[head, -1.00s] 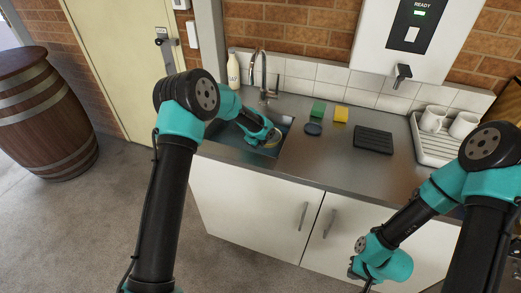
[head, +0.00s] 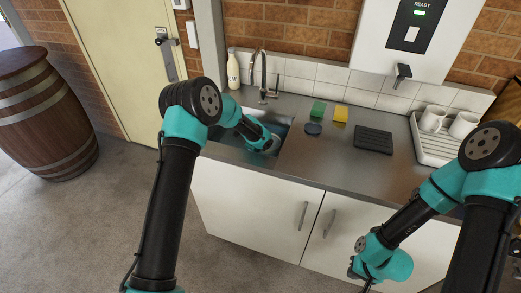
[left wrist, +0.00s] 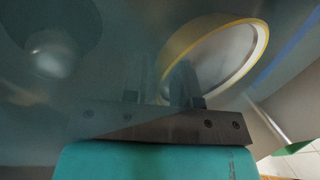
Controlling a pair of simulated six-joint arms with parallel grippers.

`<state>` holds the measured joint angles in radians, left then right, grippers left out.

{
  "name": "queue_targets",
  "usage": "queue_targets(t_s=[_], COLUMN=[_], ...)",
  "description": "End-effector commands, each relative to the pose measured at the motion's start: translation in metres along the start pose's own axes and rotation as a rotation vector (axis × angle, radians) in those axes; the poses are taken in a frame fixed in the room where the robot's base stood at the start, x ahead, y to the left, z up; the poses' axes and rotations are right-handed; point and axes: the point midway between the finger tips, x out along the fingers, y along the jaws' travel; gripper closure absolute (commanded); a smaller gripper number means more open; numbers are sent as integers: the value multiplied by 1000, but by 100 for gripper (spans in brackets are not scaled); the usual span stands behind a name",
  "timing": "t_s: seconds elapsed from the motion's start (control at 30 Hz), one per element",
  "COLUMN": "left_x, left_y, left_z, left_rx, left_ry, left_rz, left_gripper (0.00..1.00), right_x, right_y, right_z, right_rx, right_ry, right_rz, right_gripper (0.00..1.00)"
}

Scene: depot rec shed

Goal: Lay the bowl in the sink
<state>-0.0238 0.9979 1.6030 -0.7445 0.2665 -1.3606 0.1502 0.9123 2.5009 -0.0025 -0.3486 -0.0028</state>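The bowl (left wrist: 215,50) shows in the left wrist view as a pale interior with a yellow rim, tilted in that picture. Its near rim passes by the two fingers of my left gripper (left wrist: 165,88), one on either side. I cannot tell whether they press on the wall. In the head view my left gripper (head: 272,146) reaches down into the sink (head: 226,137) and mostly hides the bowl. My right gripper (head: 360,270) hangs low in front of the cabinet, away from the bowl; its fingers are too small to read.
The tap (head: 262,75) and a white bottle (head: 233,70) stand behind the sink.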

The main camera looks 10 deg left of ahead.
Motion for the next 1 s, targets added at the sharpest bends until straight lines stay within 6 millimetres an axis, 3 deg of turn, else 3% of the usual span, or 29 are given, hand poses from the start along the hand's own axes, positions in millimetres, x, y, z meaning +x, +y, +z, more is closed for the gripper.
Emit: queue_targets(t_s=[0.37,0.53,1.0], left_x=[-2,-12,-90], left_y=[-1,-2,-2], left_z=[0,0,0], left_rx=[-1,-1,0], left_ry=[0,0,-1], left_rz=[-1,-2,-2], left_gripper=[65,65,65], right_x=[0,0,0], right_y=[0,0,0], right_z=[0,0,0], right_rx=[0,0,0], right_ry=[0,0,0], right_rz=[0,0,0], right_gripper=[100,100,100])
